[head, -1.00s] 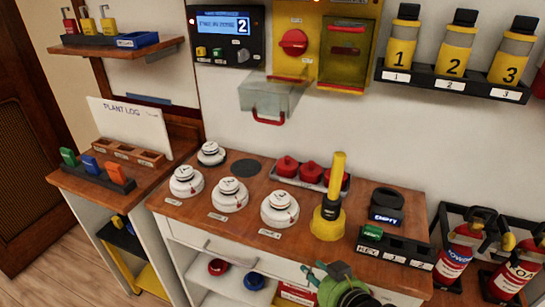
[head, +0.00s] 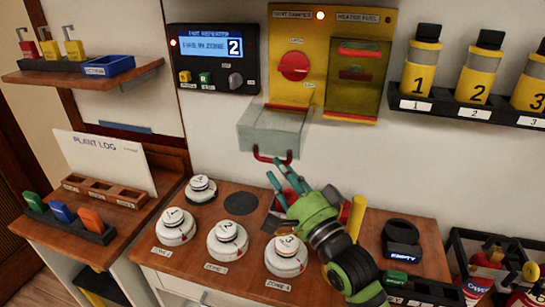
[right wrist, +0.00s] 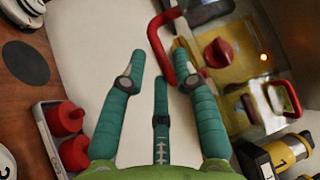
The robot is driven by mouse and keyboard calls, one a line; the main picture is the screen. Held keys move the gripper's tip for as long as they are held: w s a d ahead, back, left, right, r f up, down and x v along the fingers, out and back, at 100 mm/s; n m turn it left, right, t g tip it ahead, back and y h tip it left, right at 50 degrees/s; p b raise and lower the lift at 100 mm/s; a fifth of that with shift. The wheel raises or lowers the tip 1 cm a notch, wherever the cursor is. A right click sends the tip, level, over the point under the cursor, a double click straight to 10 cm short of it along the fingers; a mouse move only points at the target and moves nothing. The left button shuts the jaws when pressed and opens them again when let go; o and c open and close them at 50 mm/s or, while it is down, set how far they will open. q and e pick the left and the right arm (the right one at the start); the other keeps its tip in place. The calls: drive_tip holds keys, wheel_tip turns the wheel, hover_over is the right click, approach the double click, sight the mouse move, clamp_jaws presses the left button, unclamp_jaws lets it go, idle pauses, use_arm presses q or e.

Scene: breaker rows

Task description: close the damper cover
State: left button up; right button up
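The damper cover (head: 272,132) is a clear, greyish box lid that sticks out open below the left half of the yellow panel (head: 331,25). Its red handle (head: 260,156) hangs at the front edge. The red damper knob (head: 294,66) above is uncovered. My right gripper (head: 282,172) is just below the handle, fingers spread and empty. In the right wrist view the red handle (right wrist: 158,42) lies near the fingertips (right wrist: 160,62), closest to the right-hand finger. I cannot tell whether they touch. My left gripper is not in view.
A second, shut cover (head: 357,80) is on the panel's right half. Detectors (head: 228,240) and red pieces (right wrist: 68,135) stand on the bench below. A yellow torch (head: 356,215) is behind my right arm. A bottle shelf (head: 470,108) is at the right.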

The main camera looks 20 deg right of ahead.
sight(280, 126)
drive_tip(key=x, duration=0.3)
drive_tip(key=shift+w+f+p, duration=0.1)
drive_tip(key=shift+w+p, duration=0.2)
drive_tip(key=shift+w, duration=0.05)
drive_tip(key=shift+w+a, duration=0.1)
clamp_jaws()
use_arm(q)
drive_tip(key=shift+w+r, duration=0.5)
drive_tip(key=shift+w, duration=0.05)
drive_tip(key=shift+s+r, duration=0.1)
